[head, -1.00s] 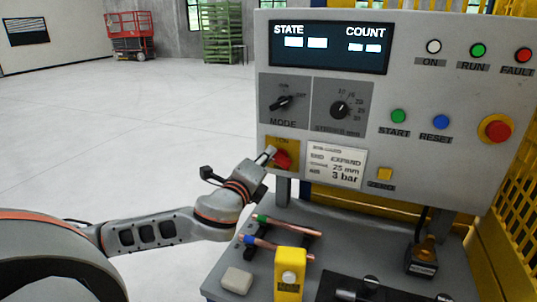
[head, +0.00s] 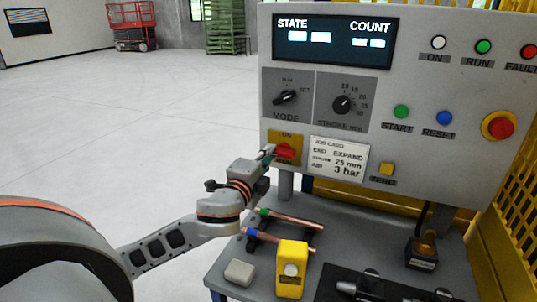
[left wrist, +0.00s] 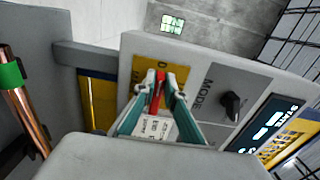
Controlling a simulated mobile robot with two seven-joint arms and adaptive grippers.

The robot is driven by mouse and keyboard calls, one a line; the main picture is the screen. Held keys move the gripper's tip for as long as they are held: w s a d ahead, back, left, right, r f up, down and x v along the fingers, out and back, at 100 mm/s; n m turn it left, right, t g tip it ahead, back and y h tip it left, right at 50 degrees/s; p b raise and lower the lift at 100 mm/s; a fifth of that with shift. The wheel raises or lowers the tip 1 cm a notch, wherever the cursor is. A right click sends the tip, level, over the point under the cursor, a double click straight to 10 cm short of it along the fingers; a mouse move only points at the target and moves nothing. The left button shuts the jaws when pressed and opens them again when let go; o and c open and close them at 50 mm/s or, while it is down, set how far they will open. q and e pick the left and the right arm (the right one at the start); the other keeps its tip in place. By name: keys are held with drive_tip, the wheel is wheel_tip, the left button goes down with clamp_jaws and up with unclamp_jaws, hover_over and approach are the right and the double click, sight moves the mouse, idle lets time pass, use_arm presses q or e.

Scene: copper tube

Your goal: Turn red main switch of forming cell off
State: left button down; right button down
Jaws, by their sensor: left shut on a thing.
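The red main switch (head: 286,151) sits on a yellow plate (head: 274,137) at the lower left of the grey control panel. Its handle lies about level in the head view. My left gripper (head: 270,152) reaches it from the left. In the left wrist view, the two fingers of my left gripper (left wrist: 165,90) are closed on either side of the red handle (left wrist: 156,93), in front of the yellow plate (left wrist: 147,72). The fingers hide part of the switch and its lettering. My right gripper is not in view.
The mode knob (head: 287,97) and the job card (head: 338,158) are close to the switch. Below, copper tubes (head: 292,219), a yellow button box (head: 291,270) and a pale block (head: 239,272) are on the bench. Open floor lies left.

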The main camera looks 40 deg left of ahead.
use_arm(q)
drive_tip(key=c, duration=2.1)
unclamp_jaws()
drive_tip(key=shift+w, duration=0.1)
